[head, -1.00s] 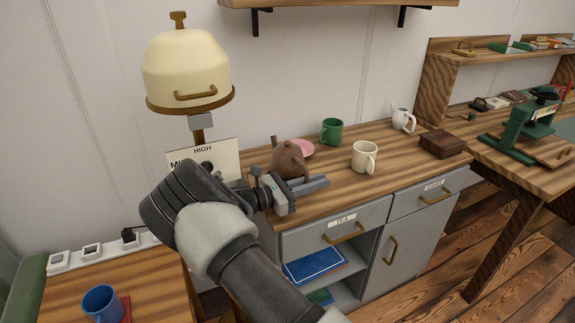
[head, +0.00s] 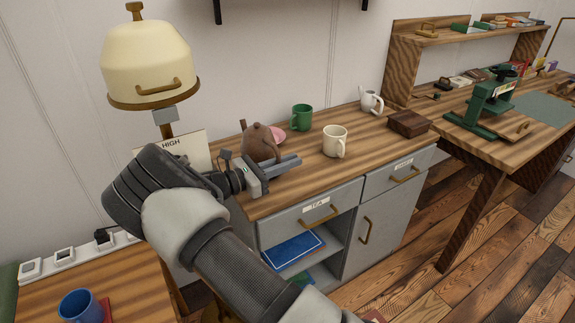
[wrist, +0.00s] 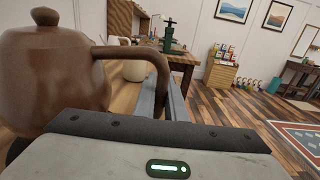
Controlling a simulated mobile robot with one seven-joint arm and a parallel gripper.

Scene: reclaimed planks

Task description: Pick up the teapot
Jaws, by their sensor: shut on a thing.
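The brown teapot (head: 258,143) is at the left end of the wooden counter (head: 300,175), upright. My gripper (head: 280,168) is at its front right side, jaws shut on the teapot. In the wrist view the teapot (wrist: 55,75) fills the left side, with its lid knob on top. Its curved handle (wrist: 150,58) reaches right and down to the jaws (wrist: 172,100). The lower part of the teapot is hidden behind my gripper, so I cannot tell whether it touches the counter.
A green mug (head: 302,117), cream mug (head: 335,141), white jug (head: 370,101) and wooden box (head: 408,123) stand to the right. A cream dome-shaped hood (head: 150,65) and a sign (head: 180,150) are at left.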

